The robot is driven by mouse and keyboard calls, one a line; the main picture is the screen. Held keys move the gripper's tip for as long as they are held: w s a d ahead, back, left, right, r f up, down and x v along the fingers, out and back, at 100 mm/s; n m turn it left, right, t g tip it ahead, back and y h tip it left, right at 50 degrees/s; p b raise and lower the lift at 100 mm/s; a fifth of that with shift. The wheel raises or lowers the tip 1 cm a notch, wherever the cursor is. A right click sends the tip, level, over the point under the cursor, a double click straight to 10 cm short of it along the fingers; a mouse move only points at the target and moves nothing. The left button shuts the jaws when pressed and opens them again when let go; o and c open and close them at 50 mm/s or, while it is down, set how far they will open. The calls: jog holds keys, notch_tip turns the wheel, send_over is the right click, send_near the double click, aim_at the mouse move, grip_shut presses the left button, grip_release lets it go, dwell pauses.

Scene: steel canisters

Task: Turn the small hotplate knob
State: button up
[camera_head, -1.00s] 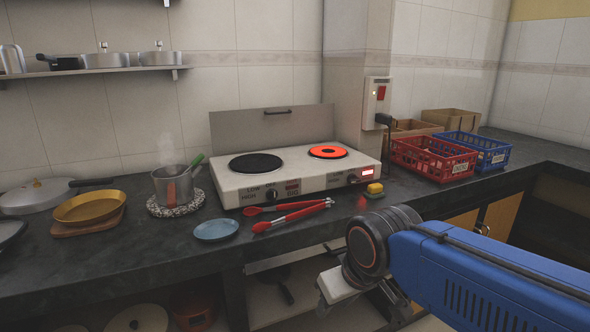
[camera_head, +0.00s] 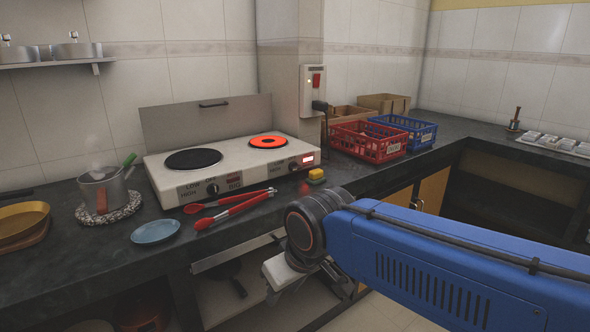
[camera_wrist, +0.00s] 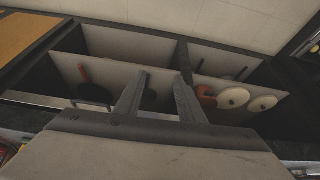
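The hotplate (camera_head: 170,168) stands on the dark counter with a dark big burner (camera_head: 193,159) at left and a glowing orange-red small burner (camera_head: 267,142) at right. The big knob (camera_head: 212,188) is further left. My gripper (camera_wrist: 160,80) is open and empty in the wrist view, its two fingers apart above the lower shelves. In the head view it is below the counter's front edge, mostly hidden behind my arm, well apart from the knob.
A blue plate (camera_head: 155,232) and a steaming pot (camera_head: 103,188) are left. Red (camera_head: 366,141) and blue (camera_head: 408,130) crates stand right. The counter edge is between my gripper and the knob.

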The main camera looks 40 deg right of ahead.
jog(key=o, duration=0.4)
jog(key=shift+o, duration=0.2)
jog(key=w+d+r, duration=0.4)
jog(key=w+r, duration=0.4)
jog(key=r, duration=0.1)
jog(key=shift+w+r, duration=0.25)
jog(key=shift+r, duration=0.15)
notch_tip(320, 180, up, 18)
send_over(296, 166)
jog(key=s, duration=0.8)
jog(key=x, duration=1.7)
jog(key=shift+a+f, duration=0.15)
jog(key=shift+f, duration=0.25)
jog(key=c, duration=1.1)
